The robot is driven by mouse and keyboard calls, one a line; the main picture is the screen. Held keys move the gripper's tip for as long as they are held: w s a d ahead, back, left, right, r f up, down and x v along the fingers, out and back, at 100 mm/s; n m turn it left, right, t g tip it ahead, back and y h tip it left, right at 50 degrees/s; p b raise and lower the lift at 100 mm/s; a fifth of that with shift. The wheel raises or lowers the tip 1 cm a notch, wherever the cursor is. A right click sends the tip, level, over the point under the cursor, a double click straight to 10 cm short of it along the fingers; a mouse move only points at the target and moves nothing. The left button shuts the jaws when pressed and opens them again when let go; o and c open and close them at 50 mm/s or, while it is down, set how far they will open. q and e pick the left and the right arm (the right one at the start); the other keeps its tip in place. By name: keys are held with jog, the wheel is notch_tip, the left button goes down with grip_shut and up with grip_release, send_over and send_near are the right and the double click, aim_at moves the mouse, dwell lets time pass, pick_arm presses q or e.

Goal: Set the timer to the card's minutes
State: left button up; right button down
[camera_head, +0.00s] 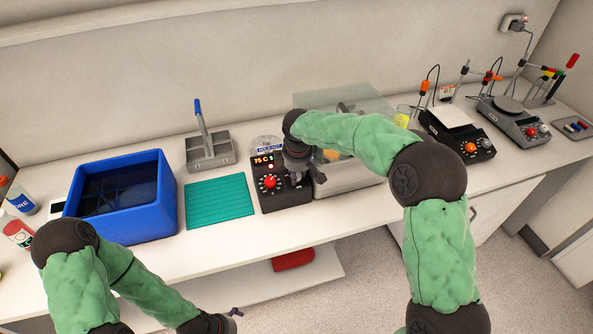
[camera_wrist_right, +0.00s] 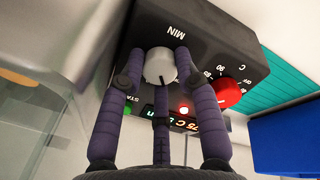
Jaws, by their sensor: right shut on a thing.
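The timer box (camera_head: 275,202) is black, with a red knob (camera_head: 269,182) and a lit display reading 75 C (camera_head: 262,160). In the right wrist view its pale grey knob (camera_wrist_right: 160,68), marked MIN, has a dark pointer line. My right gripper (camera_wrist_right: 157,64) is shut on this grey knob, a finger on each side. The red knob (camera_wrist_right: 228,92) sits beside it. The green digits by 75 C are not readable. My left gripper (camera_head: 231,314) is low at the bottom edge, away from the box.
A blue water bath (camera_head: 150,215) and a teal mat (camera_head: 220,202) lie left of the box. A clear-lidded unit (camera_head: 345,180) is close on the right, partly behind my right arm. Instruments (camera_head: 458,135) stand farther right.

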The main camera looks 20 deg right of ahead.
jog(key=m, duration=0.3)
jog(key=shift+m+p, duration=0.4)
jog(key=shift+m, duration=1.8)
jog(key=c, duration=1.2)
grip_release()
jog(key=shift+o, duration=0.2)
jog(key=v, duration=1.2)
jog(key=shift+w, duration=0.25)
